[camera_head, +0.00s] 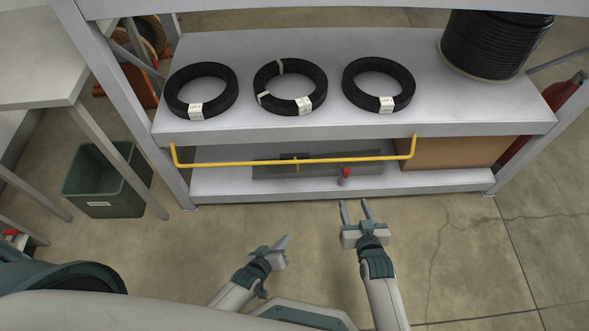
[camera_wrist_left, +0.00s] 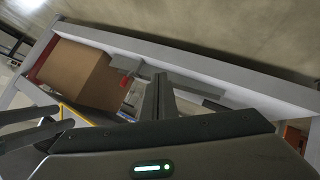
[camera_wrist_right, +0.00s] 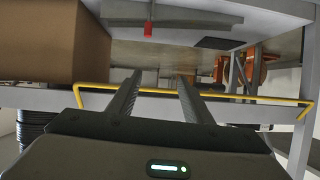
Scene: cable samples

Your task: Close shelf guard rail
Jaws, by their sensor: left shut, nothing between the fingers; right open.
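The yellow guard rail (camera_head: 240,163) hangs below the front edge of the upper shelf (camera_head: 440,125), joined to it at both ends by short upright arms. It also crosses the right wrist view (camera_wrist_right: 240,97) beyond the fingers, and a small yellow part shows in the left wrist view (camera_wrist_left: 68,112). My right gripper (camera_head: 355,206) is open and empty, in front of the rail's right half and apart from it. My left gripper (camera_head: 284,243) is shut and empty, nearer to my body and left of the right one.
Three black cable coils (camera_head: 201,91) and a large black cable spool (camera_head: 490,45) are on the upper shelf. A cardboard box (camera_head: 455,152) and a red-knobbed grey part (camera_head: 345,173) are below it. A green bin (camera_head: 103,180) stands at left. The floor in front is clear.

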